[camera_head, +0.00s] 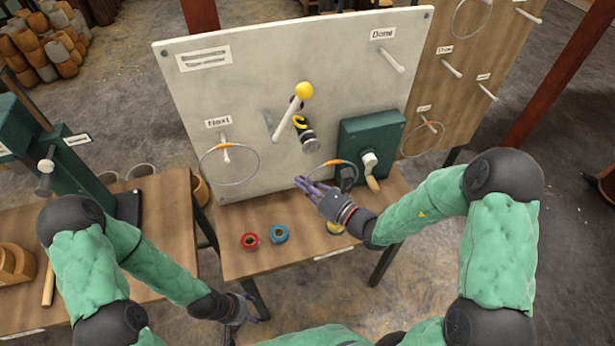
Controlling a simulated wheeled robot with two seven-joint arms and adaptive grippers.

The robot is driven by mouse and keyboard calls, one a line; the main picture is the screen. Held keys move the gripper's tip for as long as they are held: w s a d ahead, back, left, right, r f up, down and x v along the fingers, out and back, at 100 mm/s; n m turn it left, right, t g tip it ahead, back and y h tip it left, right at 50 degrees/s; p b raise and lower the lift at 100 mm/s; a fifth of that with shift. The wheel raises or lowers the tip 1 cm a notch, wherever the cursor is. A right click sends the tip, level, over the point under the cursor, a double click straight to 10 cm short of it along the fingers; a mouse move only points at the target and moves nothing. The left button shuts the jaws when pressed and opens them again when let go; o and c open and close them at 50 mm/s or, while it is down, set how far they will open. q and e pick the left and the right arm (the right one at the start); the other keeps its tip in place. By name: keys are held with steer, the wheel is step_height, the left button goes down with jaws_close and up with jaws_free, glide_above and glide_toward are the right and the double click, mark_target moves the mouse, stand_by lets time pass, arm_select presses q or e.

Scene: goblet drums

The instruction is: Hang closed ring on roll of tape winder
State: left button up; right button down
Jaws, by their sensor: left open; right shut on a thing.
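A thin metal ring (340,162) with an orange part at its top stands in front of the board, low and right of centre. My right gripper (308,187), with purple fingers, is shut on this ring at its lower left; the hand hides part of it. The tape winder (304,131) on the white board has a dark body, a yellow roll (299,121) and a pale lever with a yellow knob (304,90). The held ring is below and right of the roll, apart from it. My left gripper (243,308) is open and empty, low in front of the table.
Another ring (202,170) hangs on the "Next" peg. The "Done" peg (391,60) is bare. A green crank box (366,145) is right of the winder.

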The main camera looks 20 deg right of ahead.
step_height(320, 180, up, 2)
steer(key=s+a+n+g+y+p, duration=0.2)
steer(key=s+p, duration=0.1)
arm_select(q)
steer(key=shift+d+r+b, duration=0.2)
steer(key=shift+b, duration=1.75)
arm_select(e)
steer(key=w+a+f, duration=0.1)
steer(key=w, duration=1.1)
steer(key=shift+w+f+y, duration=0.25)
steer(key=shift+y, duration=0.05)
steer(key=c, duration=1.3)
jaws_free()
steer(key=shift+g, duration=0.3)
steer(key=v, duration=1.2)
steer(key=shift+f, duration=0.1)
